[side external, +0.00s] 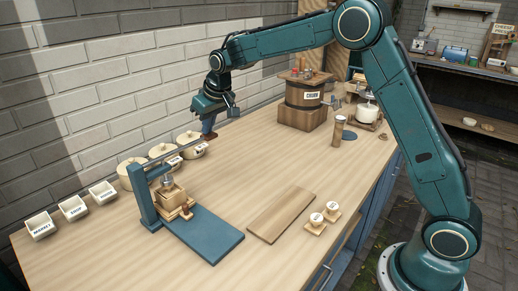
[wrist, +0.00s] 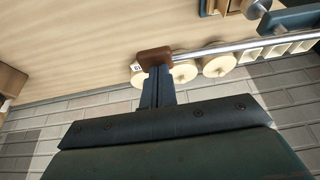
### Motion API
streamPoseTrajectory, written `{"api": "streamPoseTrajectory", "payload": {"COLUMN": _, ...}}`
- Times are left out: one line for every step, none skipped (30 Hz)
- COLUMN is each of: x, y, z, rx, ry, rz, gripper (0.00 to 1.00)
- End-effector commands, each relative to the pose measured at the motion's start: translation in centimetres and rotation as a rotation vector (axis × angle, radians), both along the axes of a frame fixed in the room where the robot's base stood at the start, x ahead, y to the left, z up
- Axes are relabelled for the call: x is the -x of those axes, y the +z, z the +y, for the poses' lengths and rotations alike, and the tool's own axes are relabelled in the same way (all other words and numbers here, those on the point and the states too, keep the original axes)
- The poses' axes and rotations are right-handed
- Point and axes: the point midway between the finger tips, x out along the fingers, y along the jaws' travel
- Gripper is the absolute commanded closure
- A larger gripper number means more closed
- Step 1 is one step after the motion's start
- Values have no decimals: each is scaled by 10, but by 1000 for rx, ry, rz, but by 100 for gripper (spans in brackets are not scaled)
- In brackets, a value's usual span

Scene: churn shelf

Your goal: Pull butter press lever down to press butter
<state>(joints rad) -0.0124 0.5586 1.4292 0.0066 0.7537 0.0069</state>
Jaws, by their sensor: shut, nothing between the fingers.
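The blue butter press (side external: 144,200) stands on the left part of the bench. Its metal lever (side external: 178,149) slopes up to the right and ends in a brown handle (side external: 209,136). The lever (wrist: 240,45) and brown handle (wrist: 154,54) also show in the wrist view. A wooden mould (side external: 172,195) sits under the metal plunger (side external: 167,181). My gripper (side external: 209,130) is shut and empty, pointing down, its fingertips at the top of the handle; I cannot tell if they touch. The fingers (wrist: 156,72) overlap the handle's lower edge in the wrist view.
A blue board (side external: 208,240) lies in front of the press. Round pale tubs (side external: 160,156) stand behind the lever, with square labelled bins (side external: 72,208) at left. A wooden board (side external: 281,214) and two small stamped blocks (side external: 332,211) lie at right. A wooden churn (side external: 303,98) stands behind.

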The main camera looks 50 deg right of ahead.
Motion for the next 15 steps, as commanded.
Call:
{"api": "streamPoseTrajectory", "payload": {"x": 0, "y": -1, "z": 0, "rx": 0, "ry": 0, "rz": 1, "gripper": 100}}
{"api": "streamPoseTrajectory", "payload": {"x": 0, "y": -2, "z": 0, "rx": 0, "ry": 0, "rz": 1, "gripper": 100}}
{"api": "streamPoseTrajectory", "payload": {"x": 0, "y": -2, "z": 0, "rx": 0, "ry": 0, "rz": 1, "gripper": 100}}
{"api": "streamPoseTrajectory", "payload": {"x": 0, "y": -2, "z": 0, "rx": 0, "ry": 0, "rz": 1, "gripper": 100}}
{"api": "streamPoseTrajectory", "payload": {"x": 0, "y": -3, "z": 0, "rx": 0, "ry": 0, "rz": 2, "gripper": 100}}
{"api": "streamPoseTrajectory", "payload": {"x": 0, "y": -3, "z": 0, "rx": 0, "ry": 0, "rz": 2, "gripper": 100}}
{"api": "streamPoseTrajectory", "payload": {"x": 0, "y": -4, "z": 0, "rx": 0, "ry": 0, "rz": 2, "gripper": 100}}
{"api": "streamPoseTrajectory", "payload": {"x": 0, "y": -4, "z": 0, "rx": 0, "ry": 0, "rz": 2, "gripper": 100}}
{"api": "streamPoseTrajectory", "payload": {"x": 0, "y": -5, "z": 0, "rx": 0, "ry": 0, "rz": 2, "gripper": 100}}
{"api": "streamPoseTrajectory", "payload": {"x": 0, "y": -5, "z": 0, "rx": 0, "ry": 0, "rz": 2, "gripper": 100}}
{"api": "streamPoseTrajectory", "payload": {"x": 0, "y": -5, "z": 0, "rx": 0, "ry": 0, "rz": 2, "gripper": 100}}
{"api": "streamPoseTrajectory", "payload": {"x": 0, "y": -6, "z": 0, "rx": 0, "ry": 0, "rz": 3, "gripper": 100}}
{"api": "streamPoseTrajectory", "payload": {"x": 0, "y": -6, "z": 0, "rx": 0, "ry": 0, "rz": 3, "gripper": 100}}
{"api": "streamPoseTrajectory", "payload": {"x": 0, "y": -7, "z": 0, "rx": 0, "ry": 0, "rz": 3, "gripper": 100}}
{"api": "streamPoseTrajectory", "payload": {"x": 0, "y": -7, "z": 0, "rx": 0, "ry": 0, "rz": 3, "gripper": 100}}
